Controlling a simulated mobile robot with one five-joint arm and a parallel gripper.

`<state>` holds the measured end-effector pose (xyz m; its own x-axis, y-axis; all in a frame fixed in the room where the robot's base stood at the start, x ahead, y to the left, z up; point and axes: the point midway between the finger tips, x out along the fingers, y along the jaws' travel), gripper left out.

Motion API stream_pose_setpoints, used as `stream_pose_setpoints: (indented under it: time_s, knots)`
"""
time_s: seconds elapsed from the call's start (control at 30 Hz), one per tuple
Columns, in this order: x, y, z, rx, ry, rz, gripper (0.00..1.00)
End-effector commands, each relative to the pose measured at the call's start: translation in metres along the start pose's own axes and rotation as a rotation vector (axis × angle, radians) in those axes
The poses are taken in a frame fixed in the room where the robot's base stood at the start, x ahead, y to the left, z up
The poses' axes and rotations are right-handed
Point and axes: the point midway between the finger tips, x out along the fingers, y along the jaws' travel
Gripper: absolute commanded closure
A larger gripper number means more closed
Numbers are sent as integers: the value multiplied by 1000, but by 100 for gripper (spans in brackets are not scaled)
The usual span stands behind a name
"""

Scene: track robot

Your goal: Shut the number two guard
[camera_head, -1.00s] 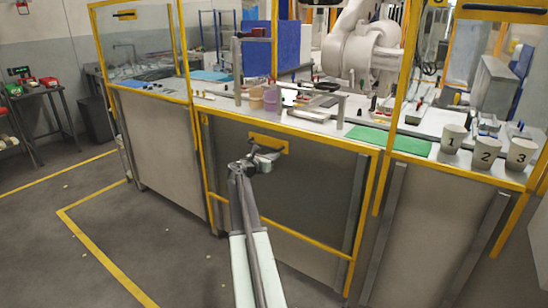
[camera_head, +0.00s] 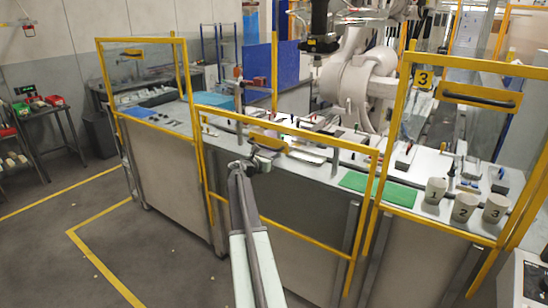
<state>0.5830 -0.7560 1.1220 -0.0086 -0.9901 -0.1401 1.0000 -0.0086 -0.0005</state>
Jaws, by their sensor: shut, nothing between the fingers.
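The middle guard (camera_head: 318,134), which I take for number two, is a yellow-framed panel between two raised guards; no number shows on it. It stands low, its top bar a little above the counter's front edge. Its yellow handle plate (camera_head: 268,141) is near the top bar. My gripper (camera_head: 262,156) is shut and empty just below that plate, overlapping the handle in view; I cannot tell whether they touch. The guard marked 3 (camera_head: 481,97) is raised at the right. The left guard (camera_head: 131,53) is raised too, its number not legible.
A white robot arm (camera_head: 355,75) stands behind the counter. A side table (camera_head: 48,115) is far left.

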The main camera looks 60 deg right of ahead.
Motion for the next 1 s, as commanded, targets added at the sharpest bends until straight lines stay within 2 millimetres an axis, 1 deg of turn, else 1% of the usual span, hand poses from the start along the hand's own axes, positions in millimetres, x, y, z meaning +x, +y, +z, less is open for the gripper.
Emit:
stream_pose_setpoints:
  time_s: [0.03,0.5,0.6,0.7,0.8,0.9,1.0]
  knots:
    - [-5,0,39,-2,-2,1,100]
    - [-29,0,205,-2,-2,1,100]
    - [-34,0,237,-1,-2,1,100]
    - [-37,1,263,-1,-1,1,100]
    - [-40,1,281,-1,-1,1,100]
    - [-42,1,292,-1,-1,1,100]
    - [-42,1,296,-1,-1,1,100]
